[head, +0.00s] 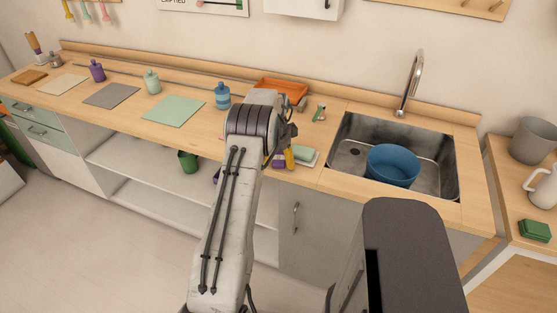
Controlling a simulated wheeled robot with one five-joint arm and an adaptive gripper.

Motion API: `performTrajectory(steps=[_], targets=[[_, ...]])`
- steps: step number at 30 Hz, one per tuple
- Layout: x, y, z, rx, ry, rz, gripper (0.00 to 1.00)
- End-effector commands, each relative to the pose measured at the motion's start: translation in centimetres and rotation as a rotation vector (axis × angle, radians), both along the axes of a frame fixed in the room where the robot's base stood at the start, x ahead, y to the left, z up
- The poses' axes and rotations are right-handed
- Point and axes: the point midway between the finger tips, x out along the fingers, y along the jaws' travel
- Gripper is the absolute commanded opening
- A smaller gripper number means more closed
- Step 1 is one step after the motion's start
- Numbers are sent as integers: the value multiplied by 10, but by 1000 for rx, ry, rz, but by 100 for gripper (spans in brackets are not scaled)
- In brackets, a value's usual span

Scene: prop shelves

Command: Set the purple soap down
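A small purple bottle (97,71), the clearest purple soap-like thing, stands upright at the counter's left, behind the mats. A purple patch (278,161) next to a yellow piece (289,157) shows just right of my arm by the counter's front edge. I cannot tell what either is. My gripper (285,136) is mostly hidden behind my own arm, over the counter's front part left of the sink. Its fingers and anything between them cannot be made out.
Beige (63,84), grey (110,95) and green (174,111) mats lie on the counter. Green (152,81) and blue (222,96) bottles stand near them. An orange tray (281,89) is behind my wrist. The sink (438,181) holds a blue basin (393,165).

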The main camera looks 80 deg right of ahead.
Motion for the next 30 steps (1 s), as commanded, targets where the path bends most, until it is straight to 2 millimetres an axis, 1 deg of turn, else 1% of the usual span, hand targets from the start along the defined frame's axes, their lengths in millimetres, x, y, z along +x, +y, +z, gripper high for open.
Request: performTrajectory(steps=[1, 2, 20, 30], targets=[[0, 0, 0, 0, 0, 0, 71], [0, 0, 0, 0, 0, 0, 68], [0, 0, 0, 1, 0, 0, 15], [2, 0, 1, 1, -1, 1, 14]])
